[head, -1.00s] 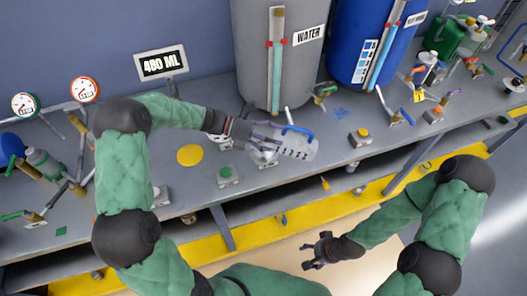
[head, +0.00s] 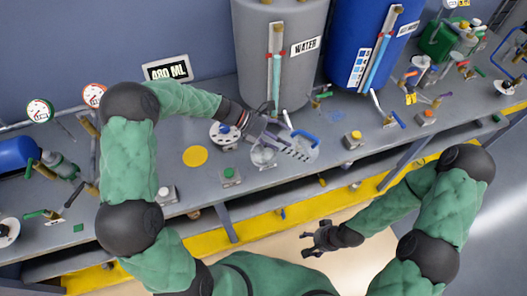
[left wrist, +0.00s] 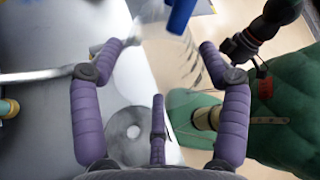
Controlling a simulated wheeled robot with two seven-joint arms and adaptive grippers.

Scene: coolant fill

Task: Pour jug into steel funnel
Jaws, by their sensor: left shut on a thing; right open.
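A clear jug (head: 302,148) with a blue handle and dark scale marks is at the bench's front middle in the head view. My left gripper (head: 275,137) is shut on it from the left. The jug looks tilted; its liquid level cannot be made out. In the left wrist view the fingers (left wrist: 165,45) straddle the see-through jug, with the blue handle (left wrist: 180,14) at the top. A shiny round steel piece, apparently the funnel (head: 262,156), shows beside the jug's left end; whether they touch is unclear. My right gripper (head: 318,238) is open and empty, low in front of the bench.
A display (head: 166,71) reads 480 ML. A grey WATER tank (head: 270,50) and a blue tank (head: 362,45) stand behind.

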